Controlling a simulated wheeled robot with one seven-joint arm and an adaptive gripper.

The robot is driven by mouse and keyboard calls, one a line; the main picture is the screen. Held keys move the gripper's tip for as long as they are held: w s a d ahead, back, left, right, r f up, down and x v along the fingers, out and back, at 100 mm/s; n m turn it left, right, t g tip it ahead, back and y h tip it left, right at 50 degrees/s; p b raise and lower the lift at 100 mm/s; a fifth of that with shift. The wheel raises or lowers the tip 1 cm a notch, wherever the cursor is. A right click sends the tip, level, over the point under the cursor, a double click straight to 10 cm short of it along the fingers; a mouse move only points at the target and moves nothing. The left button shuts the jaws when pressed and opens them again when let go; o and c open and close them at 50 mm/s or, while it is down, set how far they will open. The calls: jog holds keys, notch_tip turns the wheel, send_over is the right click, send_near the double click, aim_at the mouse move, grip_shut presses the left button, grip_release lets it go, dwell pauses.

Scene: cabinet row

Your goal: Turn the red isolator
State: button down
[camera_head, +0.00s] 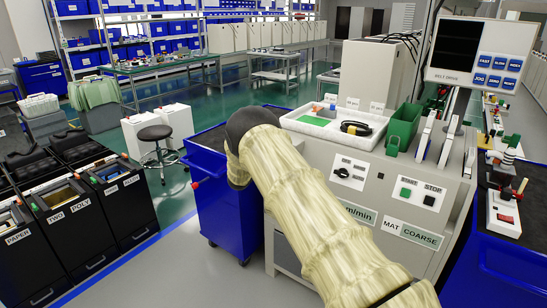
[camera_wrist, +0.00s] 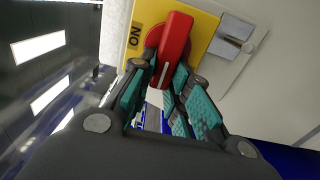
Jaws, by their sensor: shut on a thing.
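In the wrist view the red isolator (camera_wrist: 174,47) is a red bar handle with a pale line along it, on a yellow plate (camera_wrist: 206,27). An "ON" label (camera_wrist: 134,36) is to the left of the handle. The handle is tilted, its upper end leaning right. My gripper (camera_wrist: 166,72) has its teal-padded fingers on either side of the handle's lower part, shut on it. The fingers hide part of the handle's base. In the head view my arm crosses the middle, and I cannot make out the isolator or my gripper there.
A metal latch-like piece (camera_wrist: 234,33) sits right of the handle on the pale panel. In the head view a grey machine (camera_head: 350,212) with start and stop buttons stands beside my arm. A blue cart (camera_head: 222,212) is to its left, and black bins (camera_head: 72,225) stand further left.

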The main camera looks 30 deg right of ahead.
jog(key=shift+f, duration=0.1)
jog(key=c, duration=1.4)
grip_release()
jog(key=shift+o, duration=0.2)
jog(key=v, duration=1.2)
jog(key=shift+f, duration=0.1)
